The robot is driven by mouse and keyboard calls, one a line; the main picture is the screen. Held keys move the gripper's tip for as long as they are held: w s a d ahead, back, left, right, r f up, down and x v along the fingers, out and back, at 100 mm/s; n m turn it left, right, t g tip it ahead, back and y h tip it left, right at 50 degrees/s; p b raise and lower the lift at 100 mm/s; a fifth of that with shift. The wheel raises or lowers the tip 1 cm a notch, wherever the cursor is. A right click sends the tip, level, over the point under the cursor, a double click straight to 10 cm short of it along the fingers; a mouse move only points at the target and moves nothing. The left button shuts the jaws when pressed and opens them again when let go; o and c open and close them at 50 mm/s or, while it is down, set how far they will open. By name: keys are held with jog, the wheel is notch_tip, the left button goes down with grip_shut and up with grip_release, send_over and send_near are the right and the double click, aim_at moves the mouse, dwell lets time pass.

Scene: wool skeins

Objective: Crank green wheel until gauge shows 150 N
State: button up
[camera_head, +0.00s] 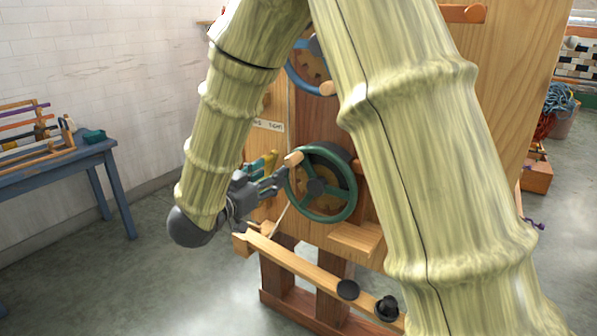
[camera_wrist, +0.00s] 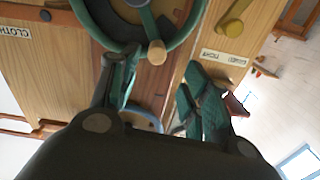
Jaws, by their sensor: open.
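The green wheel (camera_head: 325,217) is mounted upright on the front of a wooden frame in the head view. A short pale wooden crank handle (camera_head: 293,158) sticks out from the upper left of its rim. In the wrist view the wheel (camera_wrist: 190,38) is at the top, with the handle (camera_wrist: 157,53) end-on. My gripper (camera_head: 278,178) is just left of the wheel, fingers pointing at it. In the wrist view my gripper (camera_wrist: 162,72) is open, with the handle showing in the gap. I cannot tell whether the fingers reach around it. No gauge reading is visible.
A blue wheel (camera_head: 303,76) sits above the green one, partly behind my arm. A wooden beam (camera_head: 290,262) with black knobs crosses low in front. A blue table (camera_head: 70,163) stands at left. A yellow knob (camera_wrist: 236,18) and a TIGHT label (camera_wrist: 224,58) show in the wrist view.

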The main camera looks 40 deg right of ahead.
aim_at(288, 161)
jog(key=x, duration=1.1)
jog(key=shift+s+d+r+b, duration=0.1)
jog(key=shift+s+r+b, duration=0.15)
jog(key=shift+b, duration=0.1)
jog(key=shift+c, duration=0.5)
grip_shut()
